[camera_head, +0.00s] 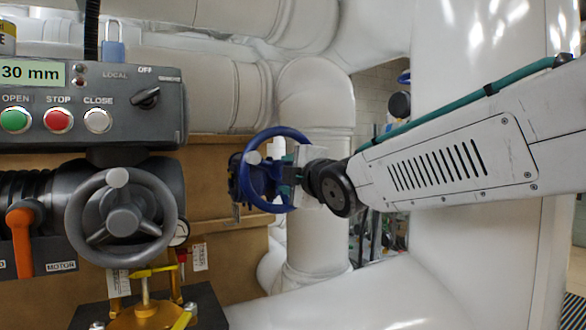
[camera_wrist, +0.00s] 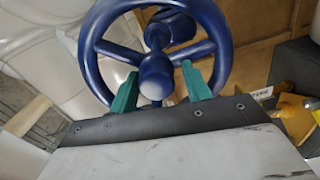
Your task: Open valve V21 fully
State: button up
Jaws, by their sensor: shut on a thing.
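A blue spoked handwheel (camera_head: 283,132) stands right of the control box. It fills the upper middle of the wrist view (camera_wrist: 88,52), with a round blue hub knob at its centre. My gripper (camera_head: 290,172) reaches it from the right. In the wrist view its green fingers (camera_wrist: 159,76) stand one on each side of the hub area and are shut on the handwheel. Exactly which part touches each finger is partly hidden. I cannot read a V21 label in either view.
A grey control box (camera_head: 165,75) reading 30 mm has OPEN, STOP and CLOSE buttons. Below it are a grey handwheel (camera_head: 74,215) and an orange lever (camera_head: 21,240). Yellow valve parts (camera_head: 145,315) stand lower left. Large white pipes (camera_head: 318,100) surround the blue wheel.

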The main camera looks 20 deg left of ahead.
jog(key=n, duration=0.2)
jog(key=r+n, duration=0.1)
jog(key=n, duration=0.1)
jog(key=shift+a+r+y, duration=0.15)
jog(key=shift+r+y, duration=0.05)
jog(key=shift+y, duration=0.1)
jog(key=n, duration=0.2)
jog(key=shift+a+n, duration=0.1)
jog(key=shift+n, duration=0.2)
jog(key=o, duration=0.9)
jog(key=shift+c, duration=0.2)
jog(key=shift+f, duration=0.1)
